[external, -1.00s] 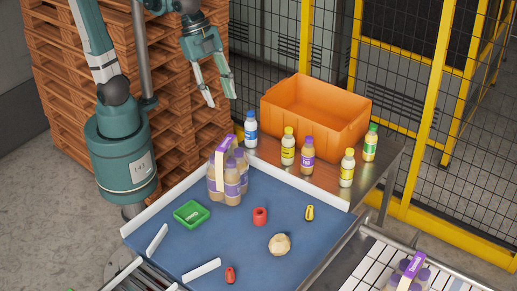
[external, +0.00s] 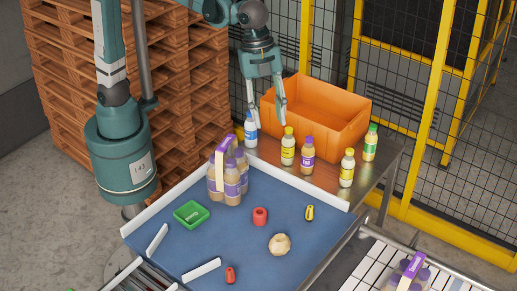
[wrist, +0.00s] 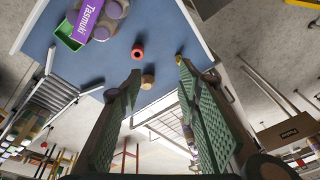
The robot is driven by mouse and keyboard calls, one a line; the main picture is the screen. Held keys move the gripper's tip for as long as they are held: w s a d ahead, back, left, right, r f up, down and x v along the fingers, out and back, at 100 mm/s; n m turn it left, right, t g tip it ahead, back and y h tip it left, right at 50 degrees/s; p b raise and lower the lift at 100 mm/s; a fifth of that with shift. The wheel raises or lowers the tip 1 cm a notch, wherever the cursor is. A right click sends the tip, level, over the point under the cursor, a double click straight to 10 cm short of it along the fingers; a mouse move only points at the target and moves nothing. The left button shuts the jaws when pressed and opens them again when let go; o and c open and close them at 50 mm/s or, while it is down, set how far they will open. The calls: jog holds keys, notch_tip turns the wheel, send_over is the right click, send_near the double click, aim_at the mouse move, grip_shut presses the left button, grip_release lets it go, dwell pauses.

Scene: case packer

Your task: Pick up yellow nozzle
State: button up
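The yellow nozzle (external: 309,212) is a small yellow piece with a dark mark, lying on the right part of the blue surface (external: 205,245). In the wrist view the yellow nozzle (wrist: 179,58) shows small at the blue surface's edge, just beyond the right finger's tip. My gripper (external: 270,120) is open and empty. It hangs above the bottles at the back, behind and above the nozzle and well apart from it. In the wrist view my gripper (wrist: 157,72) shows both green-padded fingers spread wide.
Several bottles, including a yellow-capped one (external: 288,146), stand between gripper and nozzle. The orange crate (external: 335,128) is behind them. A bottle pack (external: 228,180), green tray (external: 191,214), red piece (external: 260,216) and beige round piece (external: 279,244) share the blue surface. White rails edge it.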

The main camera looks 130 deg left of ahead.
jog(key=w+f+m+g, duration=0.25)
jog(key=w+f, duration=0.35)
jog(key=w, duration=0.8)
send_over(310, 210)
jog(key=s+a, duration=0.1)
jog(key=shift+m+t, duration=0.25)
jog(key=shift+m, duration=0.2)
jog(key=f, duration=1.6)
jog(key=shift+a+f, duration=0.1)
jog(key=shift+a, duration=0.1)
jog(key=shift+d+f, duration=0.15)
jog(key=shift+f, duration=1.15)
jog(key=shift+w+d+f+p, duration=0.15)
jog(key=shift+w+f+p, duration=0.05)
jog(key=shift+f, duration=1.1)
jog(key=shift+w+d+f+p, duration=0.1)
jog(key=shift+w+f+p, duration=0.1)
jog(key=shift+f, duration=1.05)
